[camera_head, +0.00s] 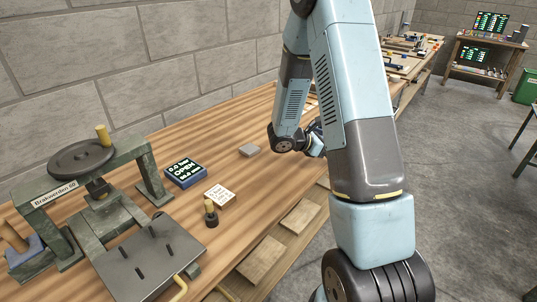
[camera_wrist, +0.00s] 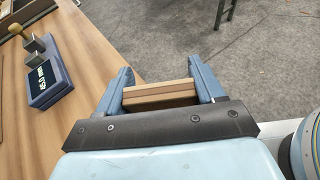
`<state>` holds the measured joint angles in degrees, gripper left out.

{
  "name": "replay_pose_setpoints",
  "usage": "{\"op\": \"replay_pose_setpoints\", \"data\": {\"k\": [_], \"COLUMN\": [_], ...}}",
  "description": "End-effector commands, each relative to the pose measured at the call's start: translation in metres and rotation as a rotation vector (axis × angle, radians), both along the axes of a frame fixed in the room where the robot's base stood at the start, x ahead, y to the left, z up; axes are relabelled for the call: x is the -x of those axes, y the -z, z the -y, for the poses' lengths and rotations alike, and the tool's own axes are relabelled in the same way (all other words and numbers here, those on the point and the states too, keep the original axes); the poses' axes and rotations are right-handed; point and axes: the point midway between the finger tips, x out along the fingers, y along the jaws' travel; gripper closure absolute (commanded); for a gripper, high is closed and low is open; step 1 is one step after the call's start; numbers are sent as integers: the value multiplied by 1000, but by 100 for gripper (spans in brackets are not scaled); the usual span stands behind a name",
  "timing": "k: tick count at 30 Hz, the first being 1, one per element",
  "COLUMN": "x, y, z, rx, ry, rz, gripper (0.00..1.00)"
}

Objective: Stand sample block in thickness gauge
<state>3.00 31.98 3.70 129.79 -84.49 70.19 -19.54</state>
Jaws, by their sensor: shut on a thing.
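My gripper (camera_wrist: 160,70) is shut on a light-brown wooden block with a darker layer, the sample block (camera_wrist: 158,92), held crosswise between its two blue fingers. In the wrist view the block is over the grey floor, past the table edge. A dark-blue device with a lit display (camera_wrist: 46,82) and grey upright pieces stands on the table to the left, apart from the gripper. It looks like the thickness gauge; its display is too small to read surely. In the head view my arm hides the gripper's fingers and the block.
A green press (camera_head: 100,190) with a dark handwheel stands on the wooden table at left. A shelf runs below the table edge.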

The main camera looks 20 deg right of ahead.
Motion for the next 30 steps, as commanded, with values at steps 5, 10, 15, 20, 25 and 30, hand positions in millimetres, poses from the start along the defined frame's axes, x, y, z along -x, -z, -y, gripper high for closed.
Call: {"op": "replay_pose_setpoints", "data": {"k": [5, 10, 15, 20, 25, 30], "x": [54, 102, 142, 170, 186, 188], "y": [10, 17, 23, 25, 25, 19], "z": [11, 5, -14, -40, -73, -107], "rx": [0, 1, 0, 1, 0, 1], "ry": [340, 679, 1025, 1354, 1703, 2049], "rz": [-1, -2, -2, -1, -1, 1], "gripper": [61, 61, 61, 61, 61, 61]}}
